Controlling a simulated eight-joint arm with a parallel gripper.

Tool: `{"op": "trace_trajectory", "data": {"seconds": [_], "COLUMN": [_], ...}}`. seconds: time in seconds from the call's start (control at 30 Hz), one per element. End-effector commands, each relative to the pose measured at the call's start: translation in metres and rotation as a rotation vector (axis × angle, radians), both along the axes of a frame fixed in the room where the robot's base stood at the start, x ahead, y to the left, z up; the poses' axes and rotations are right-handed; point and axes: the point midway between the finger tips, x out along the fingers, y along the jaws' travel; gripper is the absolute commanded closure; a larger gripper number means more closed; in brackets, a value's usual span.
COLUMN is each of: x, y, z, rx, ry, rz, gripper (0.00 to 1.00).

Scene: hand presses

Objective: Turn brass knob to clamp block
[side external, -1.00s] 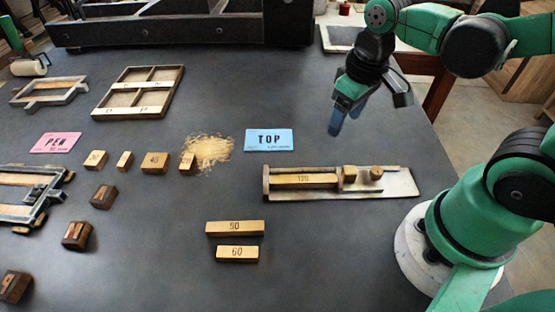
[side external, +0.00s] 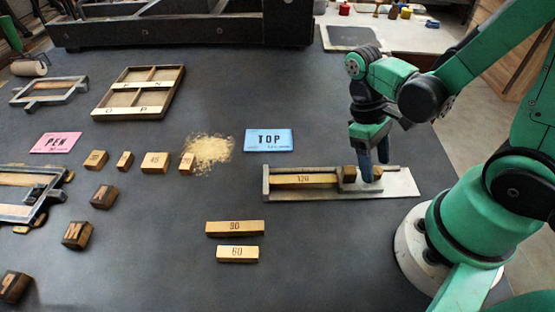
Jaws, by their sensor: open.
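A grey metal tray (side external: 402,186) lies at the right of the dark table. In it lies a long brass bar marked 120 (side external: 305,180). A small brass block (side external: 348,174) stands at the bar's right end. The brass knob (side external: 377,173) is just right of that block, partly hidden by my fingers. I cannot tell whether the fingers touch the knob.
Brass bars marked 90 (side external: 235,228) and 60 (side external: 237,254) lie in front. A blue TOP card (side external: 269,140), a pink PEN card (side external: 56,142), a heap of shavings (side external: 211,150) and several wooden blocks lie left. A compartmented tray (side external: 176,95) is behind.

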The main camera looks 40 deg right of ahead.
Motion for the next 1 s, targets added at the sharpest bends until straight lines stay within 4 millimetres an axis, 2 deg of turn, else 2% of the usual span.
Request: {"op": "trace_trajectory", "data": {"seconds": [0.4,0.6,0.63,1.0], "x": [-0.0024,-0.0023,-0.0023,-0.0022], "y": [-0.0002,-0.0002,-0.0001,-0.0007], "z": [-0.0046,-0.0046,-0.0046,-0.0046], "rx": [0.000,0.000,0.000,0.000], "ry": [-0.001,-0.001,-0.001,0.000], "rz": [0.000,0.000,0.000,-0.040], "gripper": [0.39,0.96,1.00,1.00]}}
